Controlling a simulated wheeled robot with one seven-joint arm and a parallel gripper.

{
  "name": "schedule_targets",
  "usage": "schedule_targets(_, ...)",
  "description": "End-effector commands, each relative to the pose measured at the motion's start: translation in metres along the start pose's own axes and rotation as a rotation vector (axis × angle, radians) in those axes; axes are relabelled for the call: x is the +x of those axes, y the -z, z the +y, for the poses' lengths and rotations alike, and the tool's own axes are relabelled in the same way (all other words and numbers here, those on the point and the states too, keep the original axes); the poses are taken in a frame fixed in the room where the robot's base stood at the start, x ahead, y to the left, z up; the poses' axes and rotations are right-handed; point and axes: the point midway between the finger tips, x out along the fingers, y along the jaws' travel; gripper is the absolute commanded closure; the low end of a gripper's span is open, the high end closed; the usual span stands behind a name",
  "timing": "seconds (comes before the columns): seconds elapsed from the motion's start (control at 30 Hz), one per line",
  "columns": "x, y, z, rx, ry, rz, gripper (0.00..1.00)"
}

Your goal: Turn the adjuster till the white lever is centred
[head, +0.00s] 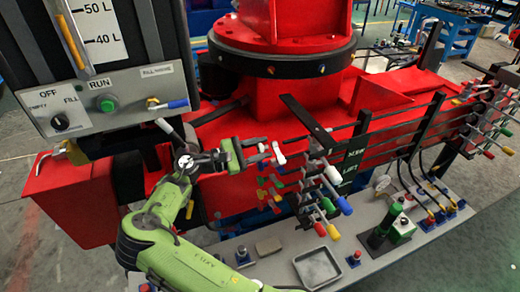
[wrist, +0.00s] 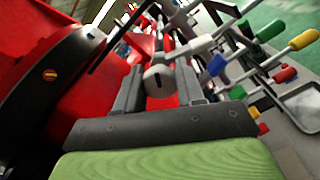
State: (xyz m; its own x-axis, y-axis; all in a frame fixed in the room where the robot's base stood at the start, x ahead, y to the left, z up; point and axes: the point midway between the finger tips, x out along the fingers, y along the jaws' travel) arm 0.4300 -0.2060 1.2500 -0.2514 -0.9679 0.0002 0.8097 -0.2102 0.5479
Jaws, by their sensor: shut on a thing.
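My gripper (head: 274,154) is at the left end of the lever bank, beside the red crane body. In the wrist view its two dark fingers (wrist: 158,88) stand on either side of a grey round, slotted knob, which looks like the adjuster (wrist: 158,79). A pale lever rod (wrist: 200,43) runs from behind the knob up to the right. In the head view a small white piece (head: 279,153) shows at the fingertips; I cannot tell whether it is the knob or the lever. A white-handled lever (head: 333,175) stands in the bank to the right. Finger contact is partly hidden.
Blue, yellow, green and red lever handles (head: 343,205) crowd close to the right of my gripper. Below is a grey bench (head: 270,270) with a metal tray (head: 316,267) and a green device (head: 388,232). A control panel (head: 108,100) hangs at upper left.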

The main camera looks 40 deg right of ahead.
Motion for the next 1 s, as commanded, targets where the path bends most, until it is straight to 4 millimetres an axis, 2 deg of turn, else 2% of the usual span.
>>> schedule_targets(0.6,-0.0001,0.0032,-0.0015,0.583,0.001,0.002,0.93)
schedule_targets(1.0,-0.0001,0.0027,-0.0015,0.874,0.001,0.001,0.93)
